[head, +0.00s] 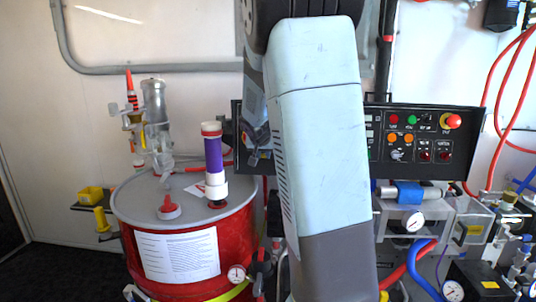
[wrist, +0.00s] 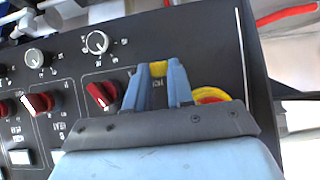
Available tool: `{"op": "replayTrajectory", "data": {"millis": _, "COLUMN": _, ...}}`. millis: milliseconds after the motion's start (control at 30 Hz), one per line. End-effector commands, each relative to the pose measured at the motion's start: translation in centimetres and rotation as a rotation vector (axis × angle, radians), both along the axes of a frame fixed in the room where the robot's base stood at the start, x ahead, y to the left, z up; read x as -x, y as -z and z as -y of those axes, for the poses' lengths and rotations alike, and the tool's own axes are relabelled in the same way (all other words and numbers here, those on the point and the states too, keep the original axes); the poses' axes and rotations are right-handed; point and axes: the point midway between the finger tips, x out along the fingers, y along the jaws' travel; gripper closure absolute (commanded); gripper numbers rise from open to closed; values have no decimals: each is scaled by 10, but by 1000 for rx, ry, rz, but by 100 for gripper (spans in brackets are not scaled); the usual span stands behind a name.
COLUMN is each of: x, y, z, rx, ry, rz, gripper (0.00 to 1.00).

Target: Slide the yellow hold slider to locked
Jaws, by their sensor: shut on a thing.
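The yellow hold slider (wrist: 159,68) shows as a small yellow piece on the black control panel (wrist: 205,45) in the wrist view. My gripper (wrist: 160,70) has its two blue fingers on either side of it and is shut on it. A small label sits just below the slider between the fingers, too small to read surely. Which end of its travel the slider is at cannot be told. In the head view my arm covers the middle of the panel (head: 425,140), and the gripper and slider are hidden behind it.
Red knobs (wrist: 103,95) and grey dials (wrist: 97,42) lie left of the fingers. A red and yellow round button (wrist: 210,95) is close on the right. A red drum (head: 240,235) with a purple-banded tube (head: 214,155) stands left of my arm; hoses and gauges (head: 415,222) are right.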

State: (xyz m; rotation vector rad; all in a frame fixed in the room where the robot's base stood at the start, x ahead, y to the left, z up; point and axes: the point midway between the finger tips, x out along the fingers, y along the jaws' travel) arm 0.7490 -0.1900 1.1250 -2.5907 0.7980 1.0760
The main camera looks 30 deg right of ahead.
Motion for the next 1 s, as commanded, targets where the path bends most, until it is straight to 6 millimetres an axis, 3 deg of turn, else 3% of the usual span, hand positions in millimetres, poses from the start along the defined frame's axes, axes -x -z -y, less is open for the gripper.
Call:
{"op": "replayTrajectory", "data": {"millis": 100, "x": -2, "y": -1, "z": -3, "rx": -1, "ry": -6, "rz": 4, "gripper": 100}}
{"op": "replayTrajectory", "data": {"millis": 133, "x": -2, "y": -1, "z": -3, "rx": 0, "ry": -6, "rz": 4, "gripper": 76}}
{"op": "replayTrajectory", "data": {"millis": 233, "x": -2, "y": -1, "z": -3, "rx": 0, "ry": -6, "rz": 4, "gripper": 66}}
{"op": "replayTrajectory", "data": {"millis": 633, "x": 2, "y": -5, "z": -6, "rx": -1, "ry": -6, "rz": 3, "gripper": 66}}
{"op": "replayTrajectory", "data": {"millis": 1000, "x": 26, "y": -33, "z": -22, "rx": -3, "ry": -8, "rz": 3, "gripper": 66}}
